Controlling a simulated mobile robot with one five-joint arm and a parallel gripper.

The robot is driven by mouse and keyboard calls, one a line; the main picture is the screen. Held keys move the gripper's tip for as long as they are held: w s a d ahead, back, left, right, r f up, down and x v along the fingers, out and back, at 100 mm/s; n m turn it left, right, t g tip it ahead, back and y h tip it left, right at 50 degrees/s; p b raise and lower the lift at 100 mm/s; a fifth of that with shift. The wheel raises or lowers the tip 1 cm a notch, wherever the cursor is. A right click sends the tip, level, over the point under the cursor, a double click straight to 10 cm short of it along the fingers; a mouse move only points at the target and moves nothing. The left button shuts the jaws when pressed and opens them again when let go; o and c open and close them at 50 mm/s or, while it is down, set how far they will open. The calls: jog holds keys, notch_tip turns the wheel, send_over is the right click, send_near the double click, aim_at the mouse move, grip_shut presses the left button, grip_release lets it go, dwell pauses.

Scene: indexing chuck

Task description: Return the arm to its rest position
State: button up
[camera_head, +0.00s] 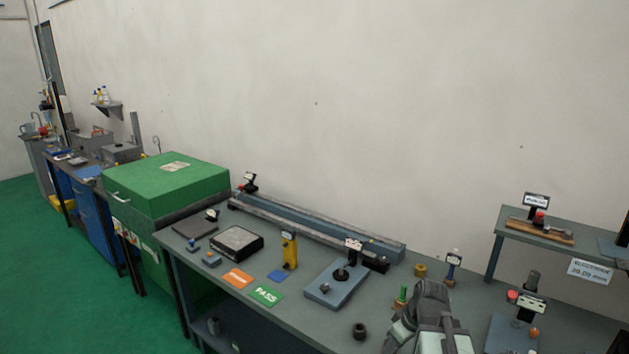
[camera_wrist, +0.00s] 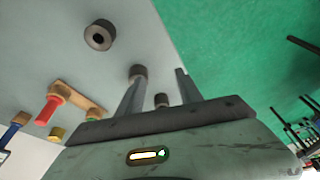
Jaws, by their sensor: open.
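My gripper (camera_wrist: 160,78) is open in the wrist view, with two grey fingers spread over the grey bench top (camera_wrist: 180,70). A small dark cylinder (camera_wrist: 161,100) shows low between the fingers, and another (camera_wrist: 137,72) shows at the left fingertip. I cannot tell whether either touches a finger. In the head view my arm (camera_head: 432,312) is at the bottom, over the front of the bench, and its fingers cannot be made out. A dark ring (camera_head: 360,330) stands on the bench to its left; a dark ring (camera_wrist: 100,35) also shows in the wrist view.
Near my arm are a green-and-brass piece (camera_head: 401,298), a blue plate with a gauge (camera_head: 340,284) and a gauge stand (camera_head: 515,330) at right. A raised shelf (camera_head: 560,247) stands at back right. Green floor (camera_head: 60,260) is open at left.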

jog(key=s+a+f+m+g+h, duration=0.1)
jog(key=s+a+m, duration=0.3)
jog(key=a, duration=0.5)
jog(key=m+g+h, duration=0.1)
jog(key=m, duration=0.1)
jog(key=shift+s+a+f+m+g+b, duration=0.2)
jog(key=shift+a+f+m+g+b, duration=0.1)
jog(key=shift+a+f+m, duration=0.1)
